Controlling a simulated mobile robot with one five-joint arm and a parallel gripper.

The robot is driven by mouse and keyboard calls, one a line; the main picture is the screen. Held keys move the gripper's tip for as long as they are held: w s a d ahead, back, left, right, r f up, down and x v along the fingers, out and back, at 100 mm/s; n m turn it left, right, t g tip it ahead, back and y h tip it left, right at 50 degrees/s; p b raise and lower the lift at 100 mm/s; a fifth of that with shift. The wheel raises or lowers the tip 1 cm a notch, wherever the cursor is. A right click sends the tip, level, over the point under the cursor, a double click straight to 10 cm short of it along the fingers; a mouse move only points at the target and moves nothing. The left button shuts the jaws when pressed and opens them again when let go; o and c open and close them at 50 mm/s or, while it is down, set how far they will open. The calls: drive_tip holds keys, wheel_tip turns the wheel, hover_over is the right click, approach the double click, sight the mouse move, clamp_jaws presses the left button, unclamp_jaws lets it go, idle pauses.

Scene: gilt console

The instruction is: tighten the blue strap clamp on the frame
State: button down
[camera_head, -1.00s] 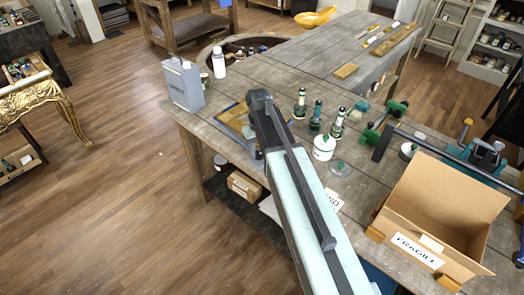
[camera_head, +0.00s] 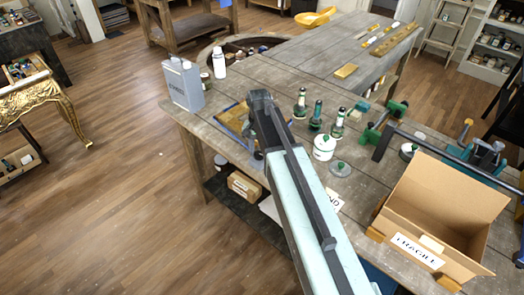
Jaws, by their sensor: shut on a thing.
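The frame (camera_head: 232,118), with a blue and tan surface, lies flat near the left edge of the grey wooden workbench (camera_head: 300,82). My arm covers its right part. My gripper (camera_head: 257,154) is at the arm's far end, low over the frame's right side. Its jaws are mostly hidden behind the wrist, and only a small dark part shows below. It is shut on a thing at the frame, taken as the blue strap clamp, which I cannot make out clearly.
Several dark green bottles (camera_head: 316,115) and a white jar (camera_head: 324,147) stand close on the right. An open cardboard box (camera_head: 432,215) is at the bench's near right.

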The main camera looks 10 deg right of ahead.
sight(259, 153)
drive_tip(key=shift+w, duration=0.15)
idle(0.3)
drive_tip(key=c, duration=0.9)
unclamp_jaws()
drive_tip(key=shift+w+f, duration=0.1)
wheel_tip(259, 153, up, 8)
drive_tip(key=p, duration=0.8)
